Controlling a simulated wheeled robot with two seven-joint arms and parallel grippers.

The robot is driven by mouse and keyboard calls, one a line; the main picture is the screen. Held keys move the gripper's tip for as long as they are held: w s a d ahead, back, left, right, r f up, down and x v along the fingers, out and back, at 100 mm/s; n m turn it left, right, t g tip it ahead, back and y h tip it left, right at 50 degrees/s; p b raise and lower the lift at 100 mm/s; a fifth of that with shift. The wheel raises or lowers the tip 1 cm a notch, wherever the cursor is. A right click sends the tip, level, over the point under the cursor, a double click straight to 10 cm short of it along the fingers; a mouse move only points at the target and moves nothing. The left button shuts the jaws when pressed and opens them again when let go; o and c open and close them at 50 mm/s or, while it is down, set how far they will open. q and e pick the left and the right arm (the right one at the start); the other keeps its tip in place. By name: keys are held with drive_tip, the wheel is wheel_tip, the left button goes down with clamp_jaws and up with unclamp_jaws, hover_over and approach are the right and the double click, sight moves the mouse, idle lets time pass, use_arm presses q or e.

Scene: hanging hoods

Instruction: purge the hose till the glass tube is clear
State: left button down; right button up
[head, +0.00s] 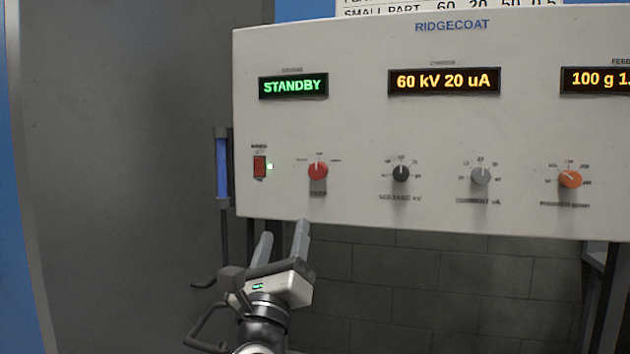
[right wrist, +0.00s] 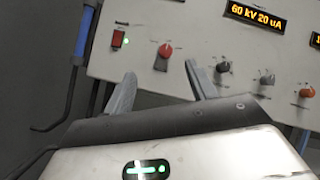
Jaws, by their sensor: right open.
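The glass tube (head: 222,167) stands upright at the left edge of the control panel (head: 375,130) and looks filled with blue; it also shows in the right wrist view (right wrist: 83,33). A thin dark line (head: 224,235) runs down below it; I cannot tell if this is the hose. A red selector knob (head: 317,171) is on the panel, its white mark pointing up. The display (head: 293,86) reads STANDBY. My right gripper (head: 284,231) is open and empty, below the panel's lower left; its fingers also show in the right wrist view (right wrist: 159,72). My left gripper is out of view.
A red rocker switch (head: 260,166) with a lit green lamp is left of the red knob. Black (head: 401,173), grey (head: 480,176) and orange (head: 570,179) knobs are to the right. A dark block wall (head: 440,285) lies behind, below the panel. A grey surface fills the left.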

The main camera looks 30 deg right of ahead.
sight(316, 174)
drive_tip(key=w+d+r+m+g+p, duration=0.1)
drive_tip(key=w+d+r, duration=0.1)
drive_tip(key=w+d, duration=0.1)
drive_tip(key=w+d+r+m+g+p, duration=0.1)
drive_tip(key=w+d+r+m, duration=0.1)
drive_tip(key=d, duration=0.4)
drive_tip(key=w+d+r+m+g, duration=0.1)
drive_tip(key=w+d+r, duration=0.3)
drive_tip(key=w, duration=0.2)
drive_tip(key=shift+w+d+m+p, duration=0.2)
drive_tip(key=shift+d+m+p, duration=0.05)
drive_tip(key=shift+m+p, duration=0.15)
drive_tip(key=c, duration=1)
